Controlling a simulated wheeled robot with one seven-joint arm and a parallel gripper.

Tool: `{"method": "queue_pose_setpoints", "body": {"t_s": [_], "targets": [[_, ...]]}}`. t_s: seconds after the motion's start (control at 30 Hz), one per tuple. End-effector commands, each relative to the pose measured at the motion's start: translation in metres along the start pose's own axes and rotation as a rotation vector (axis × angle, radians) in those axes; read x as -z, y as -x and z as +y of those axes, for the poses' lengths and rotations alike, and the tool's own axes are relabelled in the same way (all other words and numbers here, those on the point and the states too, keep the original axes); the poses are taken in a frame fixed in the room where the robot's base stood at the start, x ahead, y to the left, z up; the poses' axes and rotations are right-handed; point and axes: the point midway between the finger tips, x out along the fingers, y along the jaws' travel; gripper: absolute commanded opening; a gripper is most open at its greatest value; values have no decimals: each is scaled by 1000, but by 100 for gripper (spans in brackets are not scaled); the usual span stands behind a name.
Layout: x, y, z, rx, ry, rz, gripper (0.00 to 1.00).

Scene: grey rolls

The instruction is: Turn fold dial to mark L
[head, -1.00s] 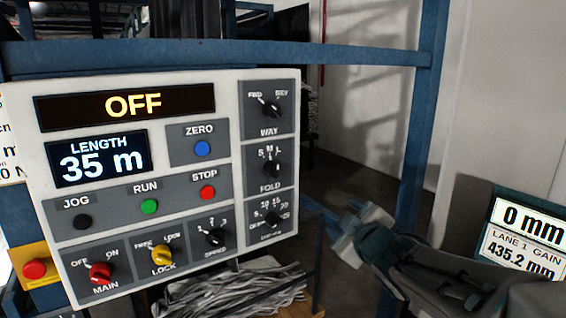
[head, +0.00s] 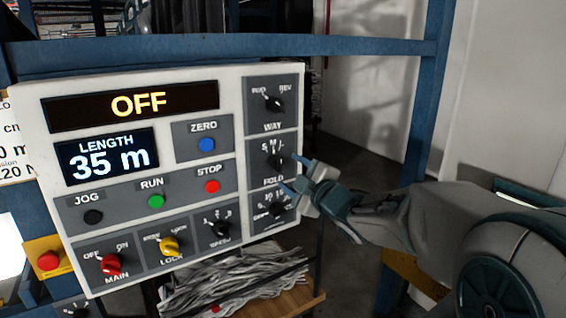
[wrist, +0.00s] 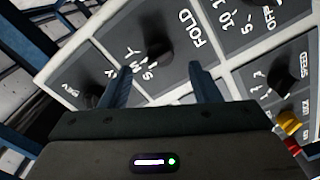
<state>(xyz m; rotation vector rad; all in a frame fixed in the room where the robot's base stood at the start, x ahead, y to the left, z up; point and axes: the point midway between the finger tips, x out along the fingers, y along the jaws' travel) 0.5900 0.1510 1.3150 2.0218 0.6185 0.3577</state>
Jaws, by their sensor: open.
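The fold dial (head: 275,161) is a small black knob on the right column of the control panel, under the marks S, M and L. It also shows in the wrist view (wrist: 155,48), with its lettering beside it. I cannot tell which mark its pointer is at. My gripper (head: 297,175) is open, just right of the fold dial in the head view. In the wrist view the two blue fingers of my gripper (wrist: 160,72) are spread, with the dial seen between and beyond their tips. No contact is visible.
The way dial (head: 274,103) is above the fold dial and another black dial (head: 278,210) is below it, close to my fingers. A blue post (head: 424,120) stands to the right. The display (head: 135,104) reads OFF. Grey strips (head: 235,285) lie below the panel.

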Motion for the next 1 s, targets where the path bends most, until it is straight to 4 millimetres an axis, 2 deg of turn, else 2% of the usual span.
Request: {"method": "queue_pose_setpoints", "body": {"t_s": [0.1,0.3,0.5,0.77,0.93,1.0], "targets": [[1,-21,1,2,-2,0,56],[1,-44,1,2,0,2,56],[0,-54,0,0,-1,0,56],[0,-55,0,0,0,0,56],[0,-54,0,0,0,0,12],[0,-54,0,0,0,0,12]]}}
